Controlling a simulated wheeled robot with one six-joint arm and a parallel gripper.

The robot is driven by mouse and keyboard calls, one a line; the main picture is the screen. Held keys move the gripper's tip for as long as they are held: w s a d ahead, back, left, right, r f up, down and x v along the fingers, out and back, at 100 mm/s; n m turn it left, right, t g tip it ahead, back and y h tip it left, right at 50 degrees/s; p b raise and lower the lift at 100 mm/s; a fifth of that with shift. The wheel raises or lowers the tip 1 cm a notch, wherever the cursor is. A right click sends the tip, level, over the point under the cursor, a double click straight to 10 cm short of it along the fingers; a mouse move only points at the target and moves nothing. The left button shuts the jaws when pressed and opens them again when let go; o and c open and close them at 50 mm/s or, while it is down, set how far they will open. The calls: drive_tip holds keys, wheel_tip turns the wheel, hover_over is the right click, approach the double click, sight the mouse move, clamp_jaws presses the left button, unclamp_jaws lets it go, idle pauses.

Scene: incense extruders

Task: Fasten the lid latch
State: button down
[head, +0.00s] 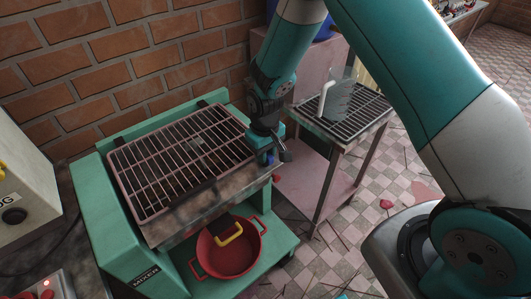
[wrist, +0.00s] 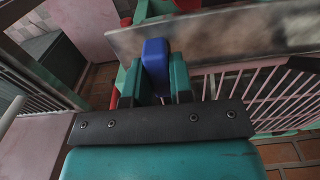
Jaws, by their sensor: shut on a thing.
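The barred lid (head: 182,160) lies over the top of the green mixer (head: 120,225) in the head view. Its bars also show at the right of the wrist view (wrist: 275,92). My gripper (head: 268,157) is at the lid's right front corner. In the wrist view my gripper (wrist: 167,82) is shut on the blue latch handle (wrist: 155,57), which stands between the two green fingers. In the head view only a small bit of blue shows there, and the gripper hides most of the latch. Whether the latch is engaged cannot be told.
A grey metal strip (head: 205,210) runs along the mixer's front edge. A red pot (head: 230,255) stands on the mixer's lower shelf. A side table (head: 345,118) with a grate bears a clear jug (head: 336,97), close right of my gripper. A brick wall is behind.

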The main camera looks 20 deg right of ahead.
idle(0.4)
drive_tip(key=c, duration=1)
unclamp_jaws()
wheel_tip(320, 180, up, 18)
drive_tip(key=b, duration=0.2)
drive_tip(key=shift+f, duration=0.25)
drive_tip(key=s+a+r+n+y, duration=0.1)
drive_tip(key=s+r, duration=0.3)
drive_tip(key=s, duration=0.8)
drive_tip(key=s+a+r+n+y, duration=0.2)
drive_tip(key=s+r, duration=0.3)
drive_tip(key=s, duration=0.8)
drive_tip(key=shift+a+n+y, duration=0.3)
drive_tip(key=shift+a+y, duration=0.3)
drive_tip(key=shift+a, duration=0.25)
